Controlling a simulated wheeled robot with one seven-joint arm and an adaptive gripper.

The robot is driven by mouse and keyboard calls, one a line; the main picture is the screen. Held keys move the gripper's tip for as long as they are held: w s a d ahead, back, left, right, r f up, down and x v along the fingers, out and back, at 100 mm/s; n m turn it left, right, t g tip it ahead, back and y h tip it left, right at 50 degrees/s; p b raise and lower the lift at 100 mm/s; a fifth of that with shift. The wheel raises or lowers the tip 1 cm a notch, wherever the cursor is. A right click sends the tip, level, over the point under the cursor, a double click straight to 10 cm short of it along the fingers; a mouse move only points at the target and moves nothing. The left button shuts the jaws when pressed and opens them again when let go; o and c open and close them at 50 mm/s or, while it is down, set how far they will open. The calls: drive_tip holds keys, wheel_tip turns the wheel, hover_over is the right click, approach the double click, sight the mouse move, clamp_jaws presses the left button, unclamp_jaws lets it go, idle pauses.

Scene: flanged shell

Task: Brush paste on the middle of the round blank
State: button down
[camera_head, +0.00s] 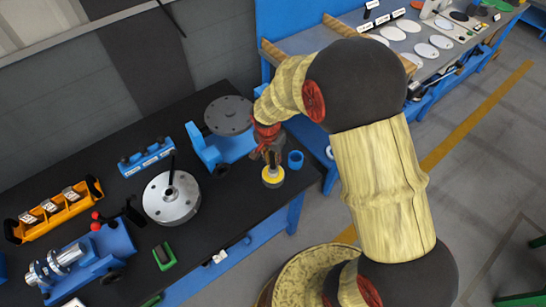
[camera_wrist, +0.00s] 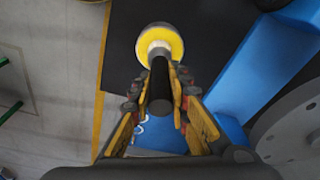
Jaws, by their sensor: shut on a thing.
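My gripper (camera_head: 270,152) is shut on a dark handle (camera_wrist: 160,85), seen nearly end-on in the wrist view. At the handle's far end is a round yellow piece with a pale middle (camera_wrist: 160,42), also in the head view (camera_head: 273,178) near the bench's front edge. I cannot tell whether it is joined to the handle or is a pot under it. A silver round disc with holes (camera_head: 165,207) lies left of my gripper, a dark upright rod at its middle. A grey round disc (camera_head: 229,113) sits behind my gripper; it also shows in the wrist view (camera_wrist: 292,132).
The black bench (camera_head: 235,205) is clear in front. An orange tray (camera_head: 55,210) and a blue device (camera_head: 85,265) stand at left.

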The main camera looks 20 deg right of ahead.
drive_tip(key=shift+r+p, duration=1.85)
drive_tip(key=shift+r, duration=1.65)
